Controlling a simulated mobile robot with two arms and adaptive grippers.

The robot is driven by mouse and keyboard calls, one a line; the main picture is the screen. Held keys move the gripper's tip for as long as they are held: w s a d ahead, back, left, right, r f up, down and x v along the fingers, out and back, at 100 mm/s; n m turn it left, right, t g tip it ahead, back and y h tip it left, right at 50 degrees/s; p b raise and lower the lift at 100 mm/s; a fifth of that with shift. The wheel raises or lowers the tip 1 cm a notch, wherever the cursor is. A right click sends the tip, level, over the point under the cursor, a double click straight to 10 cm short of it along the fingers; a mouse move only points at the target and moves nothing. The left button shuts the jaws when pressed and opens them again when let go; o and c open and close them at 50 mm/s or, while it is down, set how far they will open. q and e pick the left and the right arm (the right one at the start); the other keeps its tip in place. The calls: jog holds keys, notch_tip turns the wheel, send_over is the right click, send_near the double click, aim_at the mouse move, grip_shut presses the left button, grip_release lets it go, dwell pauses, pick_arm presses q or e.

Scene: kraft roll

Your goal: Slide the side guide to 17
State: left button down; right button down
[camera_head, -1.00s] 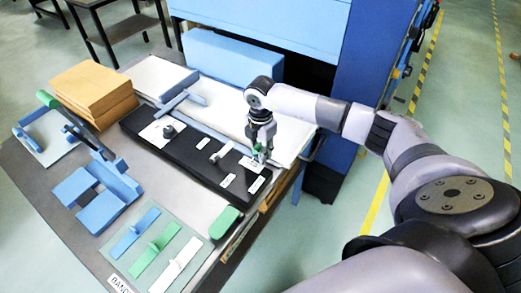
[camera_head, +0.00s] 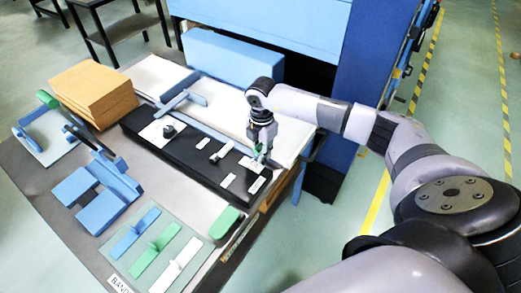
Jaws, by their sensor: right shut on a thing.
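My right gripper (camera_head: 261,151) points down at the right end of the long black panel (camera_head: 186,153). It is shut on a small green-tipped part, mostly hidden by the fingers; I cannot tell for sure whether this is the side guide. A blue T-shaped bar (camera_head: 184,99) lies across the white sheet stack (camera_head: 222,110) behind the panel, apart from the gripper. The panel carries a dark knob (camera_head: 169,131), a white lever (camera_head: 221,152) and several white labels. Any scale numbers are too small to read. My left gripper is not in view.
A brown board stack (camera_head: 95,92) stands at the left of the table. Blue brackets (camera_head: 98,190), a mat with blue, green and white pieces (camera_head: 155,245) and a green block (camera_head: 225,222) lie in front. A blue machine (camera_head: 265,30) rises behind.

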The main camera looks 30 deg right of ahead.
jog(key=c, duration=1.8)
grip_release()
jog(key=shift+d+r, duration=0.15)
jog(key=shift+r, duration=0.05)
jog(key=shift+c, duration=0.2)
jog(key=shift+o, duration=0.8)
jog(key=shift+s, duration=0.15)
jog(key=shift+f, duration=0.1)
notch_tip(320, 180, up, 12)
jog(key=shift+r, duration=0.1)
